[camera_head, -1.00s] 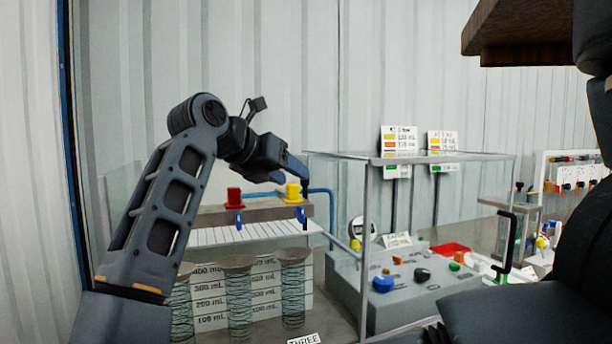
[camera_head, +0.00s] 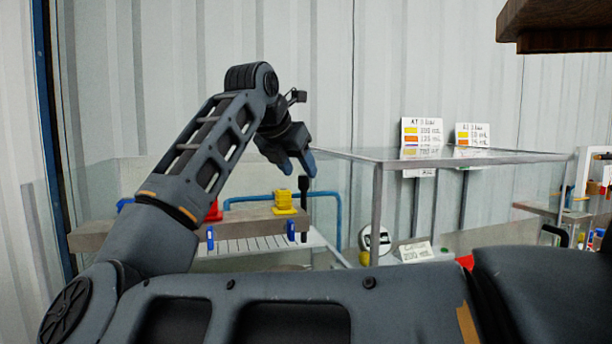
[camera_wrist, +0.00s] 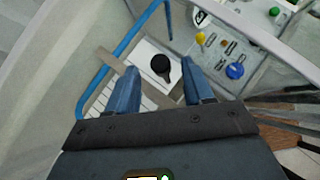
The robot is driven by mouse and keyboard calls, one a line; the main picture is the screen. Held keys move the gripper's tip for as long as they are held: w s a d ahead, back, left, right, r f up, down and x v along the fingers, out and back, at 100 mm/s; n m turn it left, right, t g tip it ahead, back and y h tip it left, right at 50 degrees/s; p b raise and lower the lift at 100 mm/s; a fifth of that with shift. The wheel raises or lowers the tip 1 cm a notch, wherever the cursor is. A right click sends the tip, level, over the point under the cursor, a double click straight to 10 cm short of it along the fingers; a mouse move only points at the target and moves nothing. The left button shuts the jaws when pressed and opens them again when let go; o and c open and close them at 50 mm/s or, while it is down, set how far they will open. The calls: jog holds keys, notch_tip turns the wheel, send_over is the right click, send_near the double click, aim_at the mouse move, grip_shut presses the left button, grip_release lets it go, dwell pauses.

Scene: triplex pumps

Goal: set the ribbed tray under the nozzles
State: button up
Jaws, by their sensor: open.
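The white ribbed tray (camera_head: 250,244) lies below the blue nozzles (camera_head: 290,230) of the grey-brown beam, partly hidden by my arm in the head view. A black upright post (camera_head: 303,210) stands at its right end. My gripper (camera_head: 298,170) is open and empty, pointing down near the post's top. Its blue fingers also show in the wrist view (camera_wrist: 160,76). Contact with the post cannot be told.
A yellow knob (camera_head: 284,202) and a partly hidden red knob (camera_head: 214,211) sit on the beam. A blue pipe (camera_head: 338,215) runs behind. A glass-topped case (camera_head: 440,156) stands close on the right. My arm hides the jars below.

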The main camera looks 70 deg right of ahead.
aim_at(302, 176)
jog(key=shift+x, duration=2.1)
jog(key=shift+c, duration=0.2)
grip_shut()
